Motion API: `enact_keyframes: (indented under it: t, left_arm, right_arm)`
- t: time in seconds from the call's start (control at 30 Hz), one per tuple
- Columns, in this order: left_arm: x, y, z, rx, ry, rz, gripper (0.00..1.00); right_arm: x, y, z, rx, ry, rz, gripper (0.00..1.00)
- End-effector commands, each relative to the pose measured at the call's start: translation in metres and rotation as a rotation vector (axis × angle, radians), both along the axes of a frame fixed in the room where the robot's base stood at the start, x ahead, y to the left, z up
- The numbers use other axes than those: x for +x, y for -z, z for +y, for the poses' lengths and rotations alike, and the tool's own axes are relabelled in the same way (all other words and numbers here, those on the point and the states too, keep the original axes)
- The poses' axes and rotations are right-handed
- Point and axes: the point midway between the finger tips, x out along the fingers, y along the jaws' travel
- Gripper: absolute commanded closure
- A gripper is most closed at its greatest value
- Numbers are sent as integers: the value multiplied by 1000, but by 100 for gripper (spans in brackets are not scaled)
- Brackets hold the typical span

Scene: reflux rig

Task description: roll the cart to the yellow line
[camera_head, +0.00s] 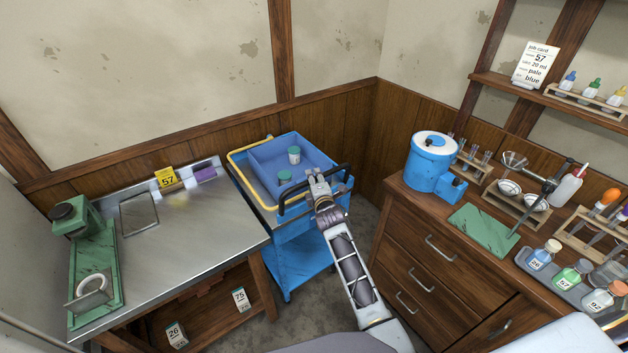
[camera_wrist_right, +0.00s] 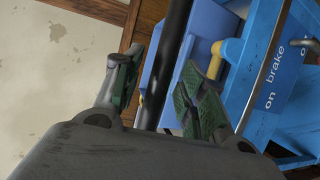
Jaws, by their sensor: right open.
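The blue cart (camera_head: 290,262) stands in the corner between the metal-topped bench and the wooden drawers. Its top holds a blue tray (camera_head: 262,160), with a yellow rail (camera_head: 236,178) along the left side and a black push bar (camera_head: 291,198) at the near side. My right gripper (camera_head: 318,178) is at the bar's right part. In the right wrist view, the open right gripper (camera_wrist_right: 156,72) has the dark bar (camera_wrist_right: 165,70) between its fingers. A label on the cart reads "on brake" (camera_wrist_right: 283,80), beside a yellow piece (camera_wrist_right: 215,58). I cannot make out a yellow floor line. My left gripper is out of view.
Two teal-lidded jars (camera_head: 294,155) stand in the tray. The metal-topped bench (camera_head: 190,230) is close on the cart's left. The drawer cabinet (camera_head: 430,250), with glassware and a blue drum (camera_head: 430,165), is on the right. A narrow strip of grey floor (camera_head: 363,225) shows between.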

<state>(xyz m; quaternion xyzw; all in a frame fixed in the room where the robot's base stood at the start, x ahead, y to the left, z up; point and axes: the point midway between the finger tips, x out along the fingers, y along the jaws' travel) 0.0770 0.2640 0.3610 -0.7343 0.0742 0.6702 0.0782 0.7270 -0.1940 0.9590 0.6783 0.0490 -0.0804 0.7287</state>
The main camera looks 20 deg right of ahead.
Motion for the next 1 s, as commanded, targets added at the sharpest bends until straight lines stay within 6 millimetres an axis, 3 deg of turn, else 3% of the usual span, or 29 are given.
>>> enact_keyframes:
  t: [0.53, 0.83, 1.0]
  left_arm:
    - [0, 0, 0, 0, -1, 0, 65]
    - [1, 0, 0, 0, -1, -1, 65]
    - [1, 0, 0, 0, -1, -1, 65]
  right_arm:
    - [8, 1, 0, 0, -1, 0, 61]
    - [8, 1, 0, 0, -1, 0, 99]
    - [8, 1, 0, 0, -1, 0, 100]
